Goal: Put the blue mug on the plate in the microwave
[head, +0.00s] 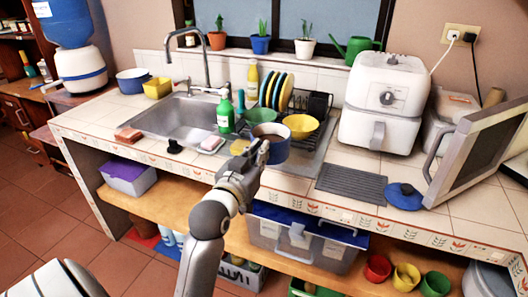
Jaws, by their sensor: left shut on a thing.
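The blue mug (277,150) is held up in front of the dish rack, over the counter's front part. My left gripper (256,157) is shut on the mug at its left side. The mug looks upright, with its brownish inside showing at the top. The microwave's door (484,147) stands open at the right edge of the head view. Most of the microwave lies outside the picture, and I cannot see the plate. My right gripper is not in view.
A white air fryer (385,104) stands right of the dish rack (316,106). A dark ridged mat (351,184) and a blue lid (404,196) lie on the counter between mug and microwave door. The sink (180,118) is at the left, with a green bottle (226,114) near it.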

